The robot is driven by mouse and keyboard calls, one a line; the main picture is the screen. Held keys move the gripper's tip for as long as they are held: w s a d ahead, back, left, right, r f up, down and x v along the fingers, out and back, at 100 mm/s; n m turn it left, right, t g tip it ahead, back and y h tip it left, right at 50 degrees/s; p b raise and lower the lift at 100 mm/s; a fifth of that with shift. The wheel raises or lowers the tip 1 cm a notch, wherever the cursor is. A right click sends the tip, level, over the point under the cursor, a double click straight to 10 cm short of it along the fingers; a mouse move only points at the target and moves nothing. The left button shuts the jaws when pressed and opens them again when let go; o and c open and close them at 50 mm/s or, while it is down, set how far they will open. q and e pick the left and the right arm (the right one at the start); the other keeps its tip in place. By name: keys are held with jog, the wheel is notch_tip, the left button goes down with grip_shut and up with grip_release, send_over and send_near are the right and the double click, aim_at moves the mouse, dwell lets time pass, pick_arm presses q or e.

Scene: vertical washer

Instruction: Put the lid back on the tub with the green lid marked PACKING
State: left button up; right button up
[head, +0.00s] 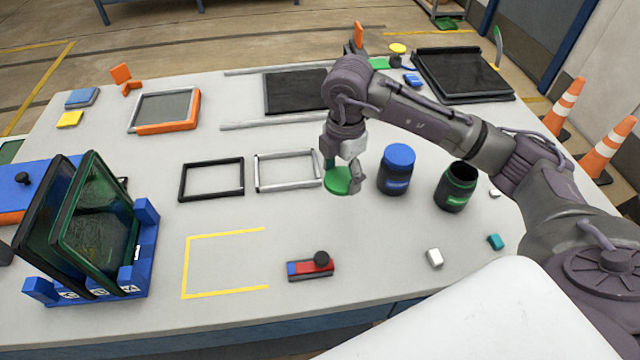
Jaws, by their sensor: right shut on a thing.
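My right gripper (344,176) is shut on a round green lid (338,181), held left of the tubs. The gap between the lid and the table is hard to judge. An open dark tub with a green label (456,187) stands at the right, without a lid; its label text is too small to read. Left of it stands a dark tub with a blue lid on (397,168), between the green lid and the open tub. My left gripper is not in view.
Black (211,179) and silver (287,171) frames lie left of the lid. A blue rack (147,240) with upright panels stands at the left. A red-blue block with a black knob (311,267) and a white block (434,257) lie in front. The table's middle front is mostly clear.

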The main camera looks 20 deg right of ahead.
jog(key=shift+s+d+r, duration=0.15)
jog(key=shift+d+r, duration=0.15)
jog(key=shift+d, duration=0.05)
jog(key=n, duration=0.3)
jog(key=s+a+n, duration=0.1)
jog(key=n, duration=0.1)
jog(key=shift+r+n, duration=0.1)
jog(key=shift+n, duration=0.2)
jog(key=n, duration=0.4)
jog(key=s+a+n, duration=0.1)
jog(key=n, duration=0.1)
jog(key=shift+r, duration=0.1)
jog(key=s+a+m, duration=0.2)
jog(key=s+m, duration=0.1)
jog(key=m, duration=1.3)
jog(key=s+a+r+m, duration=0.1)
jog(key=s+m, duration=0.3)
jog(key=m, duration=1.2)
jog(key=shift+s+a, duration=0.25)
jog(key=shift+a, duration=0.65)
